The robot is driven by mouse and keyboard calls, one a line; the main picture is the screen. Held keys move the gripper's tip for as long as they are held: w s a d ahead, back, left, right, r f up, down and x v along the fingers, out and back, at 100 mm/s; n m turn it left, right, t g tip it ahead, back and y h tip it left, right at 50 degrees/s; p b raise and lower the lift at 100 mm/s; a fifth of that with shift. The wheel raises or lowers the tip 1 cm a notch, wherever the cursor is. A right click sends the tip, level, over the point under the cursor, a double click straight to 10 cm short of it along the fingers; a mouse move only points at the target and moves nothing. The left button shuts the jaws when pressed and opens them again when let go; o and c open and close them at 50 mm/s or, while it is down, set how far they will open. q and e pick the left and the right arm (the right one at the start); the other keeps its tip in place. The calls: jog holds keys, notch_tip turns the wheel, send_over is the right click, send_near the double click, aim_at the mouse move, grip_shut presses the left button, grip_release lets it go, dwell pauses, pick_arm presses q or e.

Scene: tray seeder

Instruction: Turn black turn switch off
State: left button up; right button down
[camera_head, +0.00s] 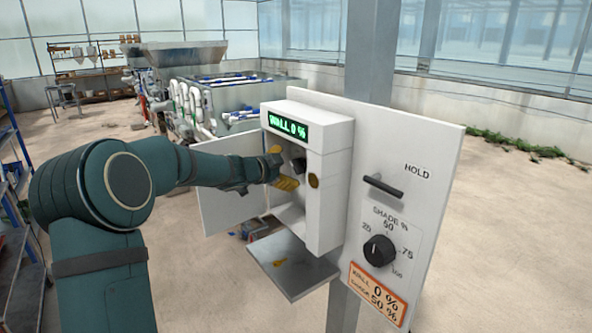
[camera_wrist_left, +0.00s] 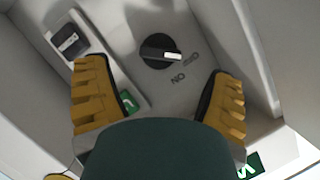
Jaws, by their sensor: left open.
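The black turn switch (camera_wrist_left: 160,50) is on the inner panel of a white control box (camera_head: 333,180). In the left wrist view its white pointer mark points right, on the side of the ON and OFF labels, which appear upside down. My left gripper (camera_head: 281,171) reaches into the box's open front. Its yellow fingers are spread apart with nothing between them. In the left wrist view the gripper (camera_wrist_left: 157,78) has one finger on each side, below the switch, with no visible contact. The right gripper is out of view.
The box door (camera_head: 228,190) hangs open at the left and a flap (camera_head: 292,264) extends below. A rocker switch (camera_wrist_left: 69,41) is beside the turn switch. The outer panel has a black handle (camera_head: 384,187) and a SHADE knob (camera_head: 380,250).

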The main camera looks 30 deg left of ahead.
aim_at(294, 167)
pick_arm(q)
jog(key=x, duration=0.5)
jog(key=c, duration=1.2)
